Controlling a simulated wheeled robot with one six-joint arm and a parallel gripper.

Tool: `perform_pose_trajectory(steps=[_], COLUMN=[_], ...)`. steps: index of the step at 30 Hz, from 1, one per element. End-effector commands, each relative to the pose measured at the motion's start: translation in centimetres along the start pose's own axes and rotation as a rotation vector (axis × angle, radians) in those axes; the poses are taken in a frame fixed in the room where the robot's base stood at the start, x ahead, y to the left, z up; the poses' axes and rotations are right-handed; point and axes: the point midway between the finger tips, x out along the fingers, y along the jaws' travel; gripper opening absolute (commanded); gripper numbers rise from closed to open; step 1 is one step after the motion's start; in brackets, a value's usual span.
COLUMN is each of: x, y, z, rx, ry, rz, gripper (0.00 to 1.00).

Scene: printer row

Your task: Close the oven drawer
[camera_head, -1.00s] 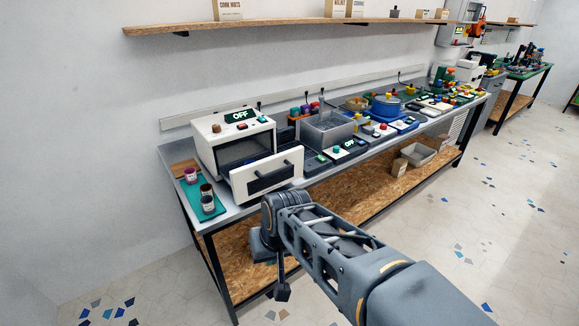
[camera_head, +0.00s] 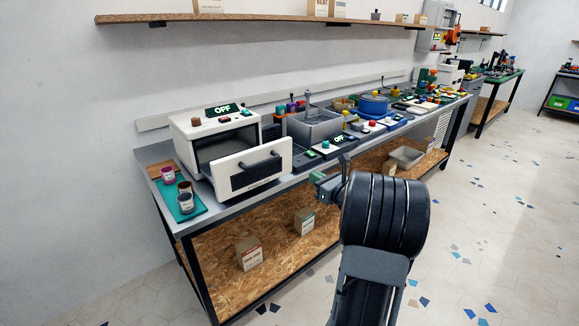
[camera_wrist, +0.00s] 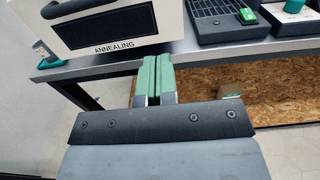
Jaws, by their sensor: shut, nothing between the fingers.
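The oven (camera_head: 214,135) is a white box on the left part of the bench, with an "OFF" display on top. Its drawer (camera_head: 226,183) stands pulled out toward the front, with a white front panel and a dark handle (camera_head: 256,171). In the wrist view the drawer front (camera_wrist: 60,43), marked "ANNEALING", shows at upper left, with part of its dark handle (camera_wrist: 62,10). My gripper (camera_wrist: 155,58) has green fingers, shut together and empty. It points toward the bench edge, right of the drawer front and apart from it. In the head view my gripper (camera_head: 320,180) is partly hidden by my arm.
Cups stand on a green mat (camera_head: 202,208) left of the drawer. Boxes (camera_head: 248,253) lie on the lower shelf. The floor in front is clear.

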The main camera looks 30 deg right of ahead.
Motion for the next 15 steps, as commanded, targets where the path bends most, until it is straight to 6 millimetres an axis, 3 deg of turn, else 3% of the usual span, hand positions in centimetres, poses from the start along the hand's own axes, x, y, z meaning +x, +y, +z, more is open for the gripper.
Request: perform_pose_trajectory(steps=[15], x=[9.0], y=[-0.2], z=[0.0], rx=[0.006], ry=[-0.003], rz=[-0.004], gripper=[0.00])
